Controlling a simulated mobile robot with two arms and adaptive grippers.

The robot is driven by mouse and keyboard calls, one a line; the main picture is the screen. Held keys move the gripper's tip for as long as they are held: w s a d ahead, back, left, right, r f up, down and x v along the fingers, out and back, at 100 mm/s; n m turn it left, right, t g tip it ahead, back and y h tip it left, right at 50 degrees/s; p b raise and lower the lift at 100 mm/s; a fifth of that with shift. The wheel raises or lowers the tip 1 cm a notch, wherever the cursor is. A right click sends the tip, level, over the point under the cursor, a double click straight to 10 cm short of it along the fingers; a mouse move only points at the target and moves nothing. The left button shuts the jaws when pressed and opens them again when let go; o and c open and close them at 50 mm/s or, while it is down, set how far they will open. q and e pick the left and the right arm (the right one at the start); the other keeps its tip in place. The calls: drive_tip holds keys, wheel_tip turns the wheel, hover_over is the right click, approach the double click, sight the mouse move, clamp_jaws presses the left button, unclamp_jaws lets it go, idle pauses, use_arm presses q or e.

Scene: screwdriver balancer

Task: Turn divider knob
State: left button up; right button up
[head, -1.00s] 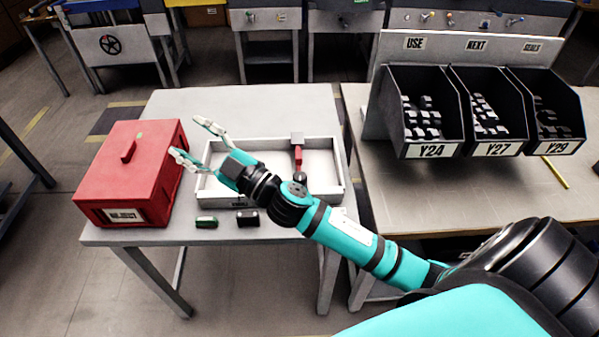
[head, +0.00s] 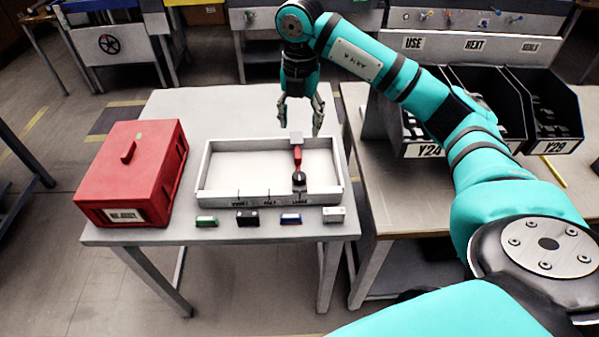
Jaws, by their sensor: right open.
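The white divided tray (head: 230,143) lies on the left table. A black round knob (head: 299,178) sits at its front right, over a row of small printed labels along the front edge. A red divider piece (head: 297,154) with a grey block (head: 296,137) at its far end runs back from the knob. My right gripper (head: 300,118) is open and empty, pointing down above the back edge of the tray, behind the knob and apart from it. My left gripper is not in view.
A red reject box (head: 128,175) stands left of the tray. Several small coloured blocks (head: 248,218) lie along the table's front edge. Black bins (head: 541,115) with labels stand on the right table, partly hidden by my arm. The tray interior left of the divider is empty.

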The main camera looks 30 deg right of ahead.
sight(299, 175)
wheel_tip(299, 175, down, 17)
drive_tip(key=p, duration=0.3)
drive_tip(key=shift+a+f, duration=0.1)
drive_tip(key=shift+f, duration=0.1)
drive_tip(key=shift+c, duration=0.3)
drive_tip(key=c, duration=1.1)
